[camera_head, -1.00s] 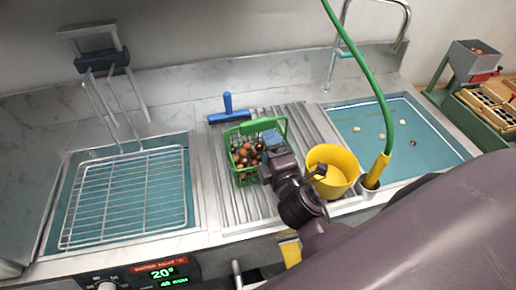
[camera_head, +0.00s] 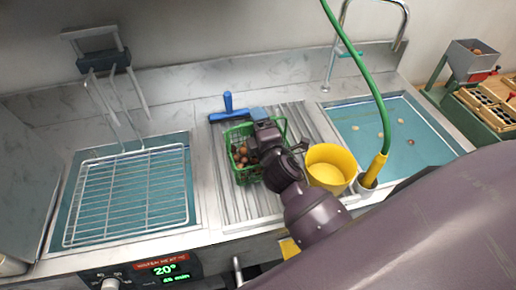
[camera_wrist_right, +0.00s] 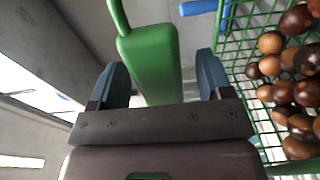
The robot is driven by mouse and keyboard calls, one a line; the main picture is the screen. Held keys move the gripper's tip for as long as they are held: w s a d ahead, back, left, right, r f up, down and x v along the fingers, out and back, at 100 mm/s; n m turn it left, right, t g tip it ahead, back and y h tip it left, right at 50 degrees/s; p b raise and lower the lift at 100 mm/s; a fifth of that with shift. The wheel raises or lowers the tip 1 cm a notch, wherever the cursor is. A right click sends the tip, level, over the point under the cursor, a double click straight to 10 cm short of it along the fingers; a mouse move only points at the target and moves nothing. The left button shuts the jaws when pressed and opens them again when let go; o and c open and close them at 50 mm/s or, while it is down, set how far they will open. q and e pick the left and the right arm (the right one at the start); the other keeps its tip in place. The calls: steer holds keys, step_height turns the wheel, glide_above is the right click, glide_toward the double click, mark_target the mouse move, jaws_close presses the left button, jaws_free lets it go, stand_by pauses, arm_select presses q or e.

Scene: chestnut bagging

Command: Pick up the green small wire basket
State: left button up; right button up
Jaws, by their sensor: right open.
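The green small wire basket (camera_head: 246,175) stands on the ribbed metal drainboard, holding several brown chestnuts (camera_head: 240,153). My right gripper (camera_head: 259,114) reaches over the basket from the front right and partly hides it. In the right wrist view, the basket's solid green handle grip (camera_wrist_right: 150,62) lies between the two blue fingers of the open right gripper (camera_wrist_right: 161,75), with a gap visible at the right finger. The wire wall (camera_wrist_right: 236,72) and chestnuts (camera_wrist_right: 290,85) are at the right of that view. My left gripper is not in view.
A blue squeegee-like tool (camera_head: 229,112) lies behind the basket. A yellow cup (camera_head: 328,168) stands close at its right, beside a green hose (camera_head: 372,88). A wire rack (camera_head: 130,195) covers the left basin; the right basin (camera_head: 350,125) holds a few small pieces.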

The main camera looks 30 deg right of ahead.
jaws_close()
stand_by(0.3)
